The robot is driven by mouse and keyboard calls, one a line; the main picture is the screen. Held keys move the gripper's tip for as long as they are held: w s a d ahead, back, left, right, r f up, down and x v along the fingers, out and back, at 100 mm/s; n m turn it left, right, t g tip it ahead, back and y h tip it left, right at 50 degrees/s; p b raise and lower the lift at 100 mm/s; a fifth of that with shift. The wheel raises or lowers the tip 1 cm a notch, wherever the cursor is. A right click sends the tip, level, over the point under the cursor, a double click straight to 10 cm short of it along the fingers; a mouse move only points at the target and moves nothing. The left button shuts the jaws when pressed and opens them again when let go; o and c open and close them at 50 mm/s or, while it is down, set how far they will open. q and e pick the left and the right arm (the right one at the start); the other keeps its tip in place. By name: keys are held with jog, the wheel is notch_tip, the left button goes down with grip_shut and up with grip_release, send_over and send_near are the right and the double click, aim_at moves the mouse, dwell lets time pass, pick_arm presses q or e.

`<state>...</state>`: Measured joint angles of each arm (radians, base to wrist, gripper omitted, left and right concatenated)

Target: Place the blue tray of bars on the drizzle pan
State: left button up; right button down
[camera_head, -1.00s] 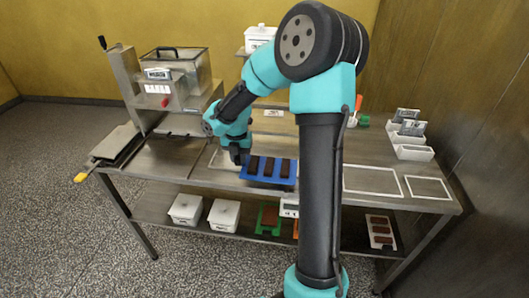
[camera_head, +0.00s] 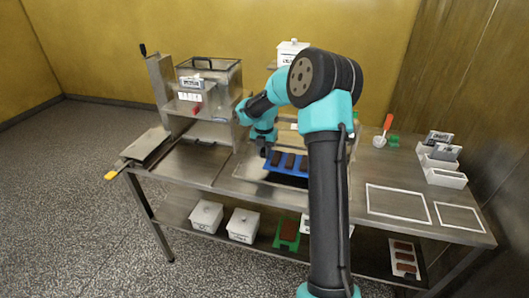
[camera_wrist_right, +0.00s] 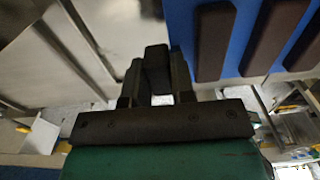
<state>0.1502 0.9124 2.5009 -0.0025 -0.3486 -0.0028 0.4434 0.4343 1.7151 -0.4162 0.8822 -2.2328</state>
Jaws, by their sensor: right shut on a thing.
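The blue tray (camera_head: 286,171) carries several dark brown bars (camera_head: 289,161) and hangs over the middle of the table. My right gripper (camera_head: 265,151) is shut at the tray's left end. In the right wrist view the fingers (camera_wrist_right: 154,75) close around a dark block beside the blue tray (camera_wrist_right: 245,48), whose bars (camera_wrist_right: 212,42) lie flat in it. A light-rimmed flat area (camera_head: 240,170) shows partly under the tray; whether it is the drizzle pan I cannot tell, as the tray and arm hide much of it. My left gripper is out of view.
A boxy machine with a clear hopper (camera_head: 212,76) stands at the left. White bins (camera_head: 444,174) and a scoop with a red handle (camera_head: 386,126) lie at the right. Outlined areas (camera_head: 399,204) on the right tabletop are empty. Lidded white tubs (camera_head: 243,225) stand on the lower shelf.

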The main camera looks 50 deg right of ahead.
jog(key=shift+w+d+f, duration=0.15)
jog(key=shift+w+d, duration=1)
jog(key=shift+d, duration=0.2)
jog(key=shift+w+d, duration=0.1)
jog(key=shift+w+d+f, duration=0.1)
jog(key=shift+d+f, duration=0.05)
jog(key=shift+f, duration=1.65)
jog(key=shift+f, duration=0.15)
jog(key=c, duration=1)
grip_release()
jog(key=shift+o, duration=0.2)
notch_tip(320, 180, up, 12)
